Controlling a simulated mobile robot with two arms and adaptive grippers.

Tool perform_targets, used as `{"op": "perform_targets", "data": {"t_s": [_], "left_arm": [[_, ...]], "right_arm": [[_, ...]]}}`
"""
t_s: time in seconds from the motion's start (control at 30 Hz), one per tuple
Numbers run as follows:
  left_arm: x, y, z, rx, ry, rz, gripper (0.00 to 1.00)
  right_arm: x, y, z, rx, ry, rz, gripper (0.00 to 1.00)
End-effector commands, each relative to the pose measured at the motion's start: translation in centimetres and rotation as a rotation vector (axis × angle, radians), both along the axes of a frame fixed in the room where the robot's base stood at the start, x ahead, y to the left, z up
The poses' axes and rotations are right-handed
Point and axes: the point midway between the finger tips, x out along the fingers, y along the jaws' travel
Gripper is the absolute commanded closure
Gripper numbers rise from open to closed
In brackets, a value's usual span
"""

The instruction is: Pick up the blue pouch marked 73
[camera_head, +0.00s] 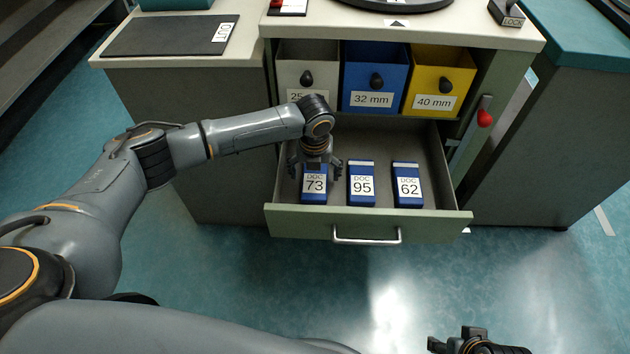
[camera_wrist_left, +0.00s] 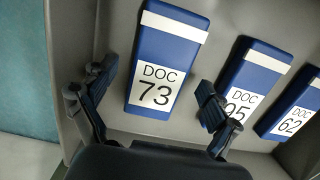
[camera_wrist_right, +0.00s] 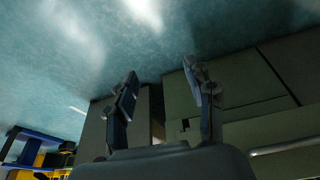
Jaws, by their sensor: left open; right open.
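The blue pouch marked DOC 73 (camera_head: 314,186) lies in the open drawer (camera_head: 291,220), leftmost of three blue pouches. In the left wrist view the pouch (camera_wrist_left: 168,62) shows its white band and label, between and beyond my fingers. My left gripper (camera_head: 315,168) is open right above it, one finger to each side. It also shows in the left wrist view (camera_wrist_left: 155,100); I cannot tell whether the fingers touch the pouch. My right gripper (camera_wrist_right: 162,95) is open and empty, well away from the drawer, at the lower right of the head view (camera_head: 478,343).
Pouches marked 95 (camera_head: 361,184) and 62 (camera_head: 407,185) lie to the right in the drawer. The drawer handle (camera_head: 367,237) is at the front. Grey, blue (camera_head: 374,75) and yellow (camera_head: 438,80) bins stand above. A red-knobbed lever (camera_head: 484,118) is at the right.

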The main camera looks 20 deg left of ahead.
Motion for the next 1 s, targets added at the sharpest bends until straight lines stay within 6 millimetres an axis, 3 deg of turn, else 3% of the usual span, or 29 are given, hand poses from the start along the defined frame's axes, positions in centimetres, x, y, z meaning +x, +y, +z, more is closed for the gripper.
{"op": "perform_targets", "data": {"t_s": [0.1, 0.33, 0.37, 0.67, 1.0], "left_arm": [[0.07, 0.04, -0.96, 0.001, 0.000, 0.000, 0.11], [0.09, 0.04, -1.01, 0.000, 0.000, 0.000, 0.11], [0.09, 0.04, -1.01, 0.000, 0.000, 0.000, 0.13], [0.09, 0.04, -0.99, 0.000, 0.000, 0.000, 0.72], [0.12, 0.04, -0.74, -0.001, 0.000, 0.000, 0.72]], "right_arm": [[-0.22, -0.06, 0.83, 0.000, -0.005, 0.000, 0.46], [-0.29, -0.08, 1.04, 0.000, -0.004, -0.001, 0.46], [-0.30, -0.07, 1.04, 0.000, -0.004, -0.001, 0.46], [-0.27, -0.07, 1.03, 0.000, -0.005, -0.001, 0.46], [-0.18, -0.06, 1.15, 0.001, -0.008, -0.001, 0.46]]}}
